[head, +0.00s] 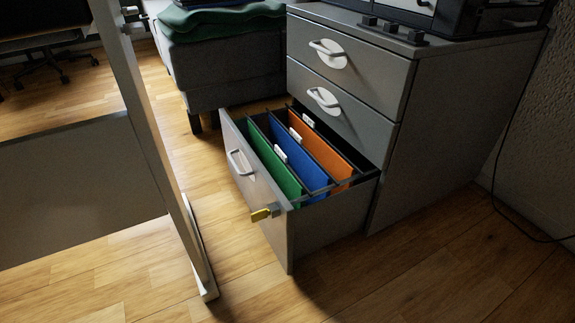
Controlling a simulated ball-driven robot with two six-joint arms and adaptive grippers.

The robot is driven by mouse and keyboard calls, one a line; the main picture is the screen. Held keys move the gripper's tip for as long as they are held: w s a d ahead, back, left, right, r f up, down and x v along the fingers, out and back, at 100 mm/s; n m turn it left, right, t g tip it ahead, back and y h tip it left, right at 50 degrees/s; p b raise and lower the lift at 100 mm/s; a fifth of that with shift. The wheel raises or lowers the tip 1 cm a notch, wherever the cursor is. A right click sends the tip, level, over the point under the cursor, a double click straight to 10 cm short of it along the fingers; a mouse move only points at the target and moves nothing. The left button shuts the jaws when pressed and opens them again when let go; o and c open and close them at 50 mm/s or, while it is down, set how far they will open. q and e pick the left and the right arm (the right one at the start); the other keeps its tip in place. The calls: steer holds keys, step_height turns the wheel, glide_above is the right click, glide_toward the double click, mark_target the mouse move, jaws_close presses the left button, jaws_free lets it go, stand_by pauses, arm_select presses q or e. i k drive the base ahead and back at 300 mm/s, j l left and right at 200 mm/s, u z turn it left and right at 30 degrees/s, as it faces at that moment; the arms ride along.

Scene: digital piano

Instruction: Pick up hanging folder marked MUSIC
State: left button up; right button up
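Three hanging folders sit in the open bottom drawer (331,227) of a grey cabinet. The green folder (272,163) is nearest the drawer front, the blue folder (300,164) is in the middle, and the orange folder (322,153) is farthest in. Each has a small white tab on its top edge. The lettering on the tabs is too small to read, so I cannot tell which one is marked MUSIC. Neither of my grippers shows in the head view.
The grey cabinet (437,130) has two shut drawers above the open one. A desk leg (160,150) stands at left, a grey upholstered seat (228,70) behind. Wooden floor in front is clear.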

mark_target(313, 174)
steer(key=i+l+u, duration=0.15)
steer(key=l+u, duration=0.3)
steer(key=i+l+u, duration=0.1)
steer(key=l+u, duration=0.2)
steer(key=u, duration=0.15)
steer(key=i+l+u, duration=0.1)
steer(key=i, duration=0.45)
